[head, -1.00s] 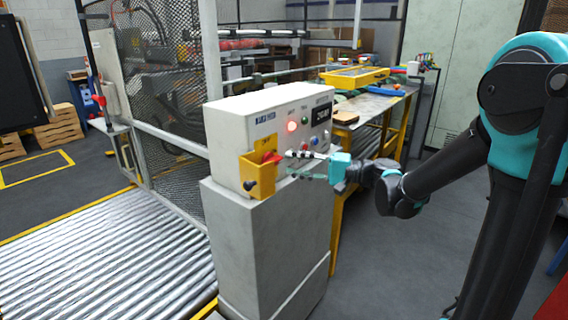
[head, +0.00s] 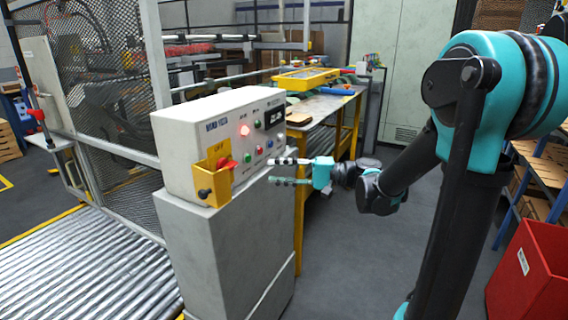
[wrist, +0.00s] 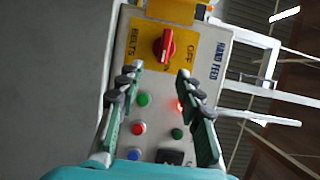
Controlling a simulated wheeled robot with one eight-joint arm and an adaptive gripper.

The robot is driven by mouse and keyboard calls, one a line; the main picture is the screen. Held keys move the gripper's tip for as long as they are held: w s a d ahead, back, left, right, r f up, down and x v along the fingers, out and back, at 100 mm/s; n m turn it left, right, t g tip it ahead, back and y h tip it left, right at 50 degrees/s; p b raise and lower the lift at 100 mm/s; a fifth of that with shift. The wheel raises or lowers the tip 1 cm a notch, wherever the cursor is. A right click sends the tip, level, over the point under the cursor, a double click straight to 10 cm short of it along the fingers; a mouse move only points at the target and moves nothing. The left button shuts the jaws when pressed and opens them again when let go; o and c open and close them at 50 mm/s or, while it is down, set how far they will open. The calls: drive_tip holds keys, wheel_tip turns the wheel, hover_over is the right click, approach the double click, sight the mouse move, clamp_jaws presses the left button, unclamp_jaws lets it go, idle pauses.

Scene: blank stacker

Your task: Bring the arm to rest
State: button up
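My gripper (head: 283,171) is at the end of my arm, in front of the right part of the control box (head: 180,137). Its two fingers are apart with nothing between them. In the wrist view my gripper (wrist: 158,82) is open, its fingers spread over the box's face. A red switch (wrist: 165,46) on a yellow plate marked BELTS and OFF lies beyond the fingertips. The fingers appear clear of the switch. My arm is bent, with its elbow raised at the right of the head view.
The box stands on a grey pedestal (head: 225,250). A roller conveyor (head: 85,270) and mesh fence (head: 110,100) are at left. A workbench (head: 325,105) with a yellow tray (head: 305,77) stands behind. A red bin (head: 528,275) is at lower right. Floor between pedestal and bin is clear.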

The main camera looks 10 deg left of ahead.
drive_tip(key=s+d+f+t+h, duration=0.2)
drive_tip(key=s+d+f+h, duration=0.3)
drive_tip(key=d+f, duration=0.4)
drive_tip(key=s+d+f+t+h, duration=0.1)
drive_tip(key=s+d+f+h, duration=0.3)
drive_tip(key=d+f+h, duration=0.55)
drive_tip(key=s+d+f+t+h, duration=0.1)
drive_tip(key=s+d+f+h, duration=0.2)
drive_tip(key=d+f, duration=0.3)
drive_tip(key=d, duration=0.3)
drive_tip(key=shift+s+d+f, duration=0.2)
drive_tip(key=shift+d+f, duration=0.05)
drive_tip(key=shift+d, duration=0.05)
